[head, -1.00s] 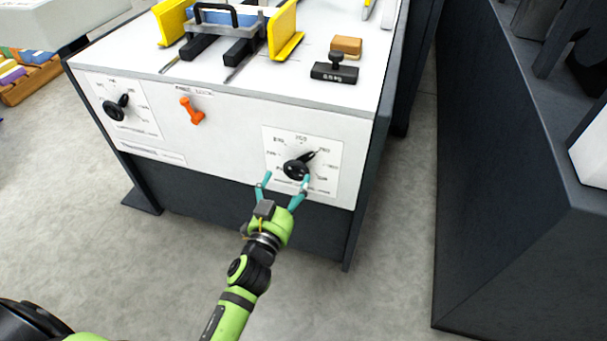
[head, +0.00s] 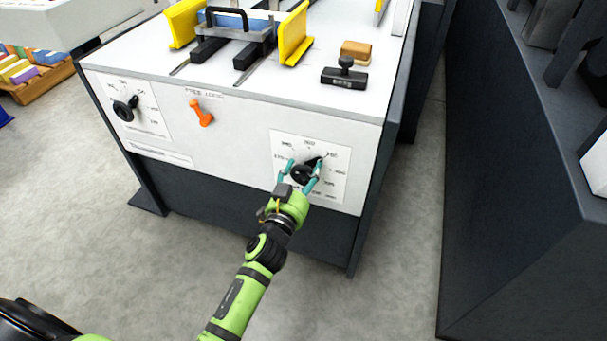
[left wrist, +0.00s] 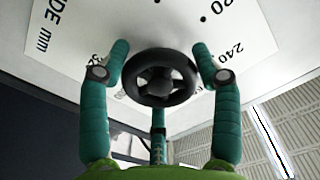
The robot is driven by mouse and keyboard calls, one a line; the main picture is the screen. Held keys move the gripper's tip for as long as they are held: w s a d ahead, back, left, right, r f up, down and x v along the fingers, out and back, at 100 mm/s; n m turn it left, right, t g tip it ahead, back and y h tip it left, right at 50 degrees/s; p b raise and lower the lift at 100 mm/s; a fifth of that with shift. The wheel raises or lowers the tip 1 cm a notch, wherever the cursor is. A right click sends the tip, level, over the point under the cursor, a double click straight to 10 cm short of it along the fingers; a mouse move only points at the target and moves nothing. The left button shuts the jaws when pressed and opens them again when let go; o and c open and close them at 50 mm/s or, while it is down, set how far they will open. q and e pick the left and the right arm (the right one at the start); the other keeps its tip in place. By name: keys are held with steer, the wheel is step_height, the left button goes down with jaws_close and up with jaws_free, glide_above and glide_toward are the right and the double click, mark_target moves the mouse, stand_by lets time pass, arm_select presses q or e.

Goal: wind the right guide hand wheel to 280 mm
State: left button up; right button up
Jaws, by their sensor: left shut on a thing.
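The right guide hand wheel (head: 301,177) is a black wheel with a pointer, on a white dial plate (head: 335,188) on the machine's front panel. Its pointer leans to the upper right; the number it meets is too small to read surely. My left gripper (head: 304,167) has its teal fingers on either side of the wheel and is shut on it. In the left wrist view the fingers (left wrist: 160,55) flank the spoked black wheel (left wrist: 158,99), and 240 shows on the plate to the right. My right gripper is out of view.
A second black wheel (head: 124,110) and an orange lever (head: 202,114) are on the same panel to the left. Yellow guides (head: 296,36), a black stamp (head: 344,76) and a brown block (head: 357,51) are on top. A dark cabinet (head: 510,190) stands right, across bare floor.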

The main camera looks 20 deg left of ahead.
arm_select(q)
steer(key=shift+f, duration=0.1)
steer(key=shift+m, duration=0.3)
steer(key=o, duration=1.2)
steer(key=shift+f, duration=0.1)
steer(key=s, duration=1.2)
steer(key=shift+a, duration=0.25)
